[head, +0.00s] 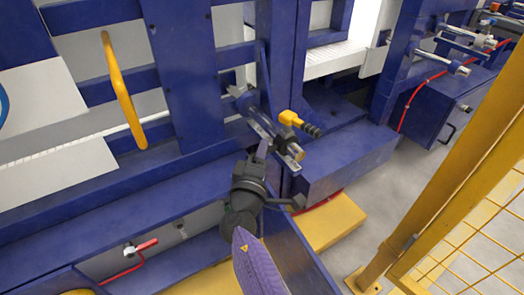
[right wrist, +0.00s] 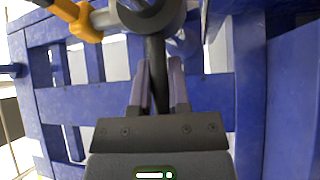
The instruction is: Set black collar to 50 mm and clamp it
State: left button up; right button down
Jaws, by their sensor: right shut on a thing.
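The black collar (right wrist: 148,18) shows at the top of the right wrist view, around a grey metal rod (right wrist: 102,19). A dark handle (right wrist: 156,58) runs down from it between my fingers. My right gripper (right wrist: 160,78) is shut on this handle, just below the collar. In the head view my right gripper (head: 261,152) is beside the rod end (head: 295,152), and the collar there is small and partly hidden. A yellow fitting with a dark ribbed end (head: 290,118) is close by. No scale reading is legible. My left gripper is not in view.
Blue machine frames (head: 190,75) surround the rod on the left and behind. A yellow mesh fence (head: 450,160) stands at the right. Grey floor is open between fence and machine.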

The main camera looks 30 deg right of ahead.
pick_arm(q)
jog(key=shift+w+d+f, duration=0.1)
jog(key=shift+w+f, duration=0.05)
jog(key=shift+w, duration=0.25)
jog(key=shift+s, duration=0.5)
